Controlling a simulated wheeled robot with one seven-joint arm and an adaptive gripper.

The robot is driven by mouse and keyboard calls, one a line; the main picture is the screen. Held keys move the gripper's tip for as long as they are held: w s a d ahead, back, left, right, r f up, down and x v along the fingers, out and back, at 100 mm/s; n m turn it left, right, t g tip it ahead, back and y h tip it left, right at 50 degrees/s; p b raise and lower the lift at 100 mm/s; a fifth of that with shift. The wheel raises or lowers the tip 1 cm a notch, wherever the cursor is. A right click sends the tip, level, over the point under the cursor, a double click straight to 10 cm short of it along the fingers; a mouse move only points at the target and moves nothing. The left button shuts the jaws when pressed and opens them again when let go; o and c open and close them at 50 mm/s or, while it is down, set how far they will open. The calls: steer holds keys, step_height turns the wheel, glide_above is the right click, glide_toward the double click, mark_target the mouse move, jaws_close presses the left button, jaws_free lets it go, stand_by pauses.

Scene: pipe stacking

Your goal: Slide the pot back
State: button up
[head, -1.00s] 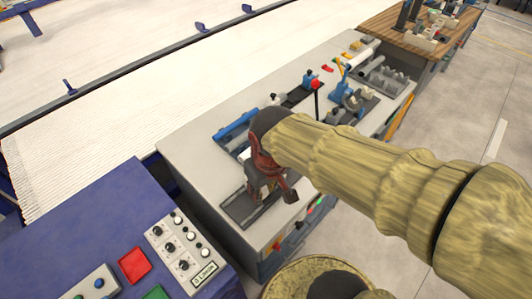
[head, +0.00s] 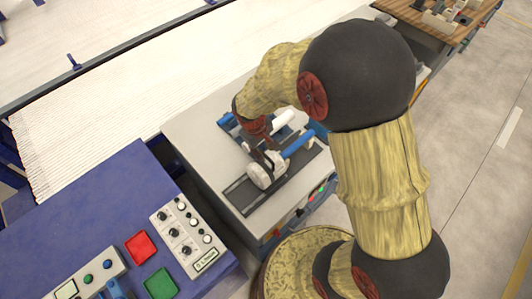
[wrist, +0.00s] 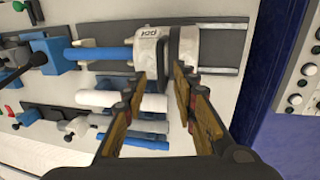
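The white pot (head: 264,176) sits on a dark flat rail (head: 242,198) on the light workbench. In the wrist view the pot (wrist: 149,46) carries dark lettering and has a grey-and-white round part on its right side. A blue rod (head: 302,142) extends from it; the rod also shows in the wrist view (wrist: 105,53). My gripper (head: 264,155) is right at the pot. In the wrist view its two fingers (wrist: 160,72) are apart, with the tips over the pot's near edge. Whether the fingers touch it cannot be told.
White and blue pipes (wrist: 140,103) lie beside the rail in the wrist view. A blue console (head: 90,215) with red and green buttons stands at the lower left. A ribbed conveyor (head: 90,115) runs behind the bench. Bare rail lies on the console side of the pot.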

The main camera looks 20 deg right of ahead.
mark_target(266, 157)
steer(key=shift+d+f, duration=0.15)
steer(key=shift+f, duration=0.7)
steer(key=shift+d+f, duration=0.15)
steer(key=shift+f, duration=0.7)
steer(key=shift+c, duration=0.5)
jaws_close()
